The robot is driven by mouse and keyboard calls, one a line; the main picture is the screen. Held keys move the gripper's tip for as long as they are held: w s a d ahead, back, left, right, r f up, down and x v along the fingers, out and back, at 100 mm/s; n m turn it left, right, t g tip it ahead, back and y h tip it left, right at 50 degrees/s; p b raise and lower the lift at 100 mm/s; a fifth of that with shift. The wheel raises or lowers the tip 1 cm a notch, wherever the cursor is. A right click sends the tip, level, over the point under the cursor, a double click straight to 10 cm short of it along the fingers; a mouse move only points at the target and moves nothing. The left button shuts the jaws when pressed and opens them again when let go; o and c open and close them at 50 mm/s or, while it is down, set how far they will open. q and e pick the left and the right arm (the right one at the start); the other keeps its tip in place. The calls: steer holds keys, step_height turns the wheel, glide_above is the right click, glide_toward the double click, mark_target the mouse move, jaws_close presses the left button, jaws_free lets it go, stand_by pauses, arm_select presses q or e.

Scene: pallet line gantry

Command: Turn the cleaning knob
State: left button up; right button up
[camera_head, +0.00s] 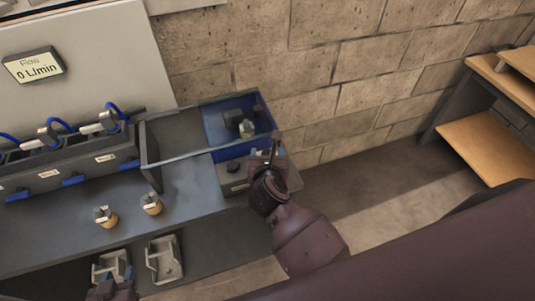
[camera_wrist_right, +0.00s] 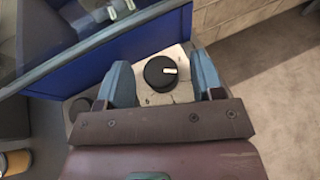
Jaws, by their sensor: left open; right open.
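A round black knob with a white mark (camera_wrist_right: 163,73) sits on a pale panel in the right wrist view. My right gripper (camera_wrist_right: 164,82) is open, with one blue finger on each side of the knob and a gap to each. In the head view my right gripper (camera_head: 273,150) is at the right end of the blue bath unit (camera_head: 228,153) and hides much of the panel there. My left gripper (camera_head: 115,279) is at the bottom left, open, partly cut off, near a grey holder.
Two small capped jars (camera_head: 151,204) stand on the bench, with grey holders (camera_head: 164,260) below. A flow display (camera_head: 34,66) reads 0 L/min. Wooden shelves (camera_head: 492,148) stand far right; floor between is clear.

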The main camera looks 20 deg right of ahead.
steer(key=shift+w, duration=0.1)
steer(key=c, duration=0.9)
steer(key=shift+d+r+n+y+p, duration=0.15)
steer(key=shift+n+y+p, duration=0.5)
steer(key=shift+p, duration=0.35)
steer(key=shift+n+t+y+p, duration=0.3)
steer(key=shift+n+y+p, duration=0.35)
steer(key=shift+y+p, duration=0.1)
steer(key=n+y, duration=0.2)
steer(key=shift+d+y+p, duration=0.15)
steer(key=shift+y+p, duration=0.15)
steer(key=n+y, duration=0.2)
steer(key=n+g+y, duration=0.1)
steer(key=n+y, duration=0.1)
steer(key=shift+d+f+y, duration=0.2)
steer(key=shift+y, duration=0.1)
arm_select(q)
steer(key=shift+s+a+r, duration=0.15)
steer(key=shift+s+r, duration=0.6)
steer(key=shift+r, duration=0.3)
arm_select(e)
steer(key=shift+w+n+g+y, duration=0.1)
steer(key=shift+n+g+y, duration=1)
steer(key=shift+n+y, duration=0.35)
steer(key=shift+n, duration=0.25)
